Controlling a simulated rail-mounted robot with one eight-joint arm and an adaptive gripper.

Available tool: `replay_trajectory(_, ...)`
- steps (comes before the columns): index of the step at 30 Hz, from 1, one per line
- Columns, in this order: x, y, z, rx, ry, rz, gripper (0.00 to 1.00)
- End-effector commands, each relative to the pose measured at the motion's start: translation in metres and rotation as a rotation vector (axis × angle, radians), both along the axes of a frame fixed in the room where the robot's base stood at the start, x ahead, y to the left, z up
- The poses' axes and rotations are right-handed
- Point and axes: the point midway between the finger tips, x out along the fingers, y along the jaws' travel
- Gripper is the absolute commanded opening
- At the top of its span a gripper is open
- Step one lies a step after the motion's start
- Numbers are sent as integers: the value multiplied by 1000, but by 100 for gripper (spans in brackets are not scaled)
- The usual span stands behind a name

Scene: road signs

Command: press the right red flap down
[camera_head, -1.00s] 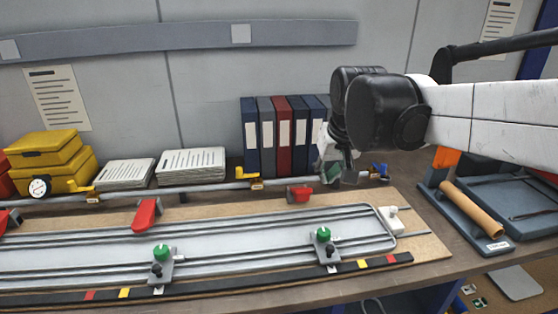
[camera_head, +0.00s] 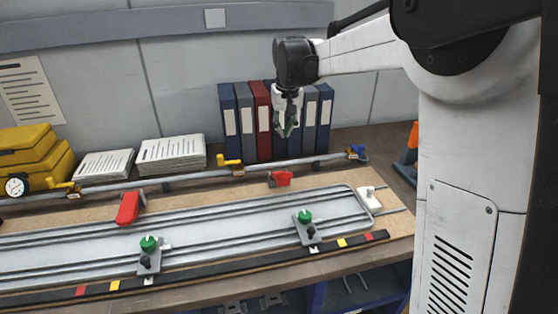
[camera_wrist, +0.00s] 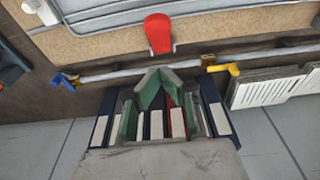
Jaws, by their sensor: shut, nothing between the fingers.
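The right red flap (camera_head: 280,179) sits behind the grey rail tray, near its right end, tilted toward the front. In the wrist view the red flap (camera_wrist: 158,34) shows at top centre, beyond the fingertips. My gripper (camera_head: 286,133) hangs in front of the binders, above and behind the right red flap and apart from it. Its green fingertips (camera_wrist: 160,76) are shut and empty, pointing toward the flap in the wrist view. A left red flap (camera_head: 130,207) stands farther left along the board.
A grey pipe with a yellow handle (camera_head: 230,162) and a blue handle (camera_head: 356,151) runs behind the flaps. Binders (camera_head: 243,120) stand at the wall. Green-knobbed clamps (camera_head: 307,226) sit on the rail tray (camera_head: 215,232). Space above the right flap is clear.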

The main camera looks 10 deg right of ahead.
Motion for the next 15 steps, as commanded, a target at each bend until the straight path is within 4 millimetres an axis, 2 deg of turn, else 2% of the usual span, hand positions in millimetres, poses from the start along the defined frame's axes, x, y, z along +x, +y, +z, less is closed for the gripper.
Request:
replay_trajectory(6,14,0,-7,0,18,0,0)
replay_trajectory(15,15,0,-8,0,20,0,0)
